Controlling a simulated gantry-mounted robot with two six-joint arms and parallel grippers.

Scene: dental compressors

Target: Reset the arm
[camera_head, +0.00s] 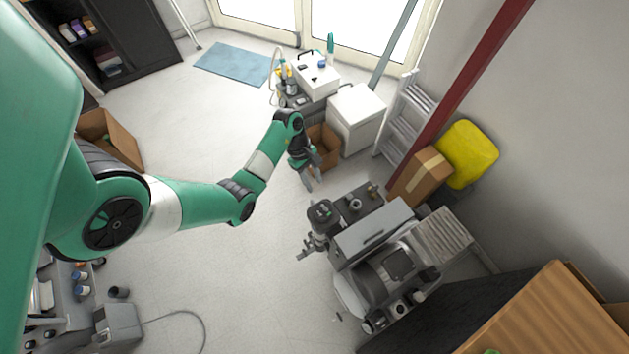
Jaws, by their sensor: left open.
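My left arm reaches in from the left, and my left gripper (311,182) hangs over the floor near the middle of the view. Its two fingers are apart and I see nothing between them. It is above and left of the grey compressor unit (376,232), apart from it in the picture. An open cardboard box (329,151) stands just beyond the gripper, partly hidden by it. My right gripper is not in view.
A white box (356,112) and a cart with equipment (318,75) stand at the back. A ladder (402,120), a closed carton (421,178) and a yellow bin (468,154) line the right wall. The floor (235,290) is largely clear.

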